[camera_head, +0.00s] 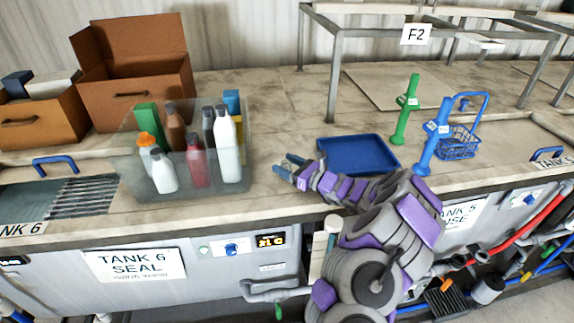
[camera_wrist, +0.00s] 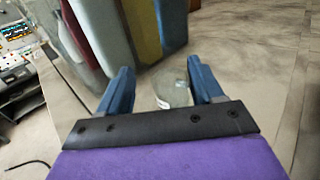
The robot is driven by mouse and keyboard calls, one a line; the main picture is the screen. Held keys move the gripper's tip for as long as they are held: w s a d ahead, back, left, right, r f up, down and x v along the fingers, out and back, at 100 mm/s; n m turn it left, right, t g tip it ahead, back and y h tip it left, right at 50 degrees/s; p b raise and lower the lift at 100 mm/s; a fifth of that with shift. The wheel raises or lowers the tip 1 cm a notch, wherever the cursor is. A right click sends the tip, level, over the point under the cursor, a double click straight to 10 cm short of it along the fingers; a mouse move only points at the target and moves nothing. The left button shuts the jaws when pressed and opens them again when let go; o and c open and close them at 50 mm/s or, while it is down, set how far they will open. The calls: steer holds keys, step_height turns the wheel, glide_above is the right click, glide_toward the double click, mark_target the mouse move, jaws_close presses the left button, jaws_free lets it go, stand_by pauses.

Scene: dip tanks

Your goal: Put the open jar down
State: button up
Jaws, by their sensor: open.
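A clear glass jar (camera_wrist: 174,90) with a small white label shows in the wrist view, between the two blue fingers of my gripper (camera_wrist: 160,75). The fingers are spread, with gaps to the glass visible. The gripper's black mount hides the near part of the jar, and I cannot make out its rim or contents. In the head view my gripper (camera_head: 289,165) is low over the worktop, between the clear bin and the blue tray. I cannot make out the jar in the head view.
The clear bin (camera_head: 125,175) of several bottles stands left of my gripper. A blue tray (camera_head: 357,154) lies to its right, with green (camera_head: 405,110) and blue (camera_head: 433,135) stands and a blue basket (camera_head: 460,147) beyond. Worktop (camera_head: 285,110) behind the gripper is clear.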

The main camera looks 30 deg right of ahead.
steer(key=v, duration=0.5)
steer(key=p+v, duration=0.1)
steer(key=v, duration=0.5)
steer(key=shift+w+d+f, duration=0.15)
steer(key=shift+w+d, duration=0.05)
steer(key=shift+d, duration=0.2)
steer(key=shift+s+a, duration=0.1)
steer(key=shift+s, duration=0.45)
steer(key=s+a+r+n+g+y, duration=0.25)
steer(key=a+r+n, duration=0.2)
steer(key=a, duration=0.35)
steer(key=s+a+r+n+g+y, duration=0.1)
steer(key=a+r+n+g+y, duration=0.25)
steer(key=a, duration=0.55)
steer(key=s+a+r+n+g, duration=0.2)
steer(key=a+r+n+g, duration=0.2)
steer(key=a+n, duration=0.3)
steer(key=s+a+n+g+h, duration=0.1)
steer(key=s+a+n+g, duration=0.3)
steer(key=s+a, duration=0.45)
steer(key=s+a+f+n+g+h, duration=0.15)
steer(key=s+n+g+h, duration=0.4)
steer(key=s, duration=0.75)
steer(key=s+d+f+n+t+h, duration=0.1)
steer(key=s+d+n+h, duration=0.5)
steer(key=s, duration=0.6)
steer(key=d+t+h, duration=0.1)
steer(key=d+h, duration=0.1)
steer(key=d, duration=0.1)
steer(key=shift+d+f, duration=0.15)
